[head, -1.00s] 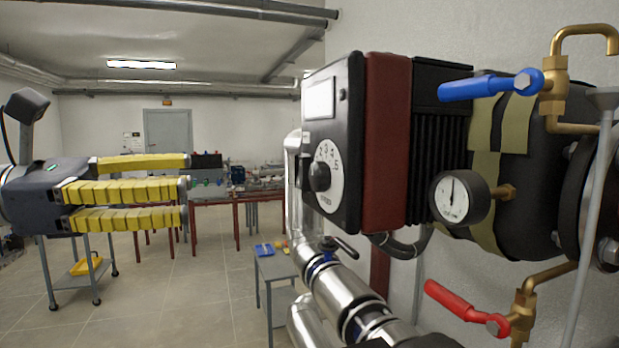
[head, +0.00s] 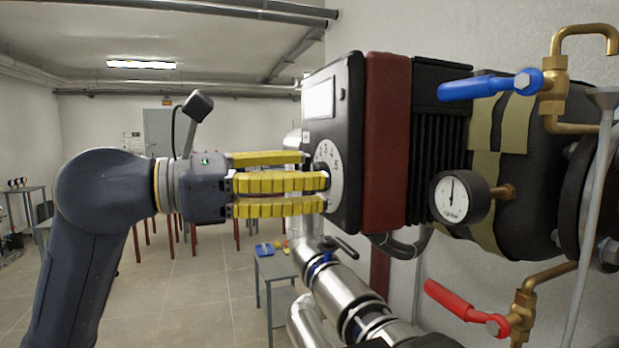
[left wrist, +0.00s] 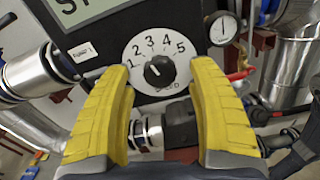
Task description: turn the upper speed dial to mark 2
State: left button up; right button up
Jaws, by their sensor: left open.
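The speed dial, a white disc (left wrist: 135,80) with marks 1 to 5 and a black knob (left wrist: 159,70), is on the front of the black pump housing. In the left wrist view the knob stands upright between my open left gripper's (left wrist: 161,76) yellow fingers, with a gap on each side. I cannot tell exactly which mark the knob points to. In the head view the left gripper (head: 322,186) reaches in from the left with its fingertips at the dial face (head: 331,165), hiding the knob. My right gripper is not in view.
A label reading PUMP 1 (left wrist: 83,51) and a grey display (left wrist: 80,8) are beside the dial. A blue-handled valve (head: 490,88), a gauge (head: 455,198) and a red-handled valve (head: 465,308) are to the right. Steel pipes (head: 335,290) run below the housing.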

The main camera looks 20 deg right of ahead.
pick_arm(q)
jog(key=shift+d, duration=0.5)
grip_shut()
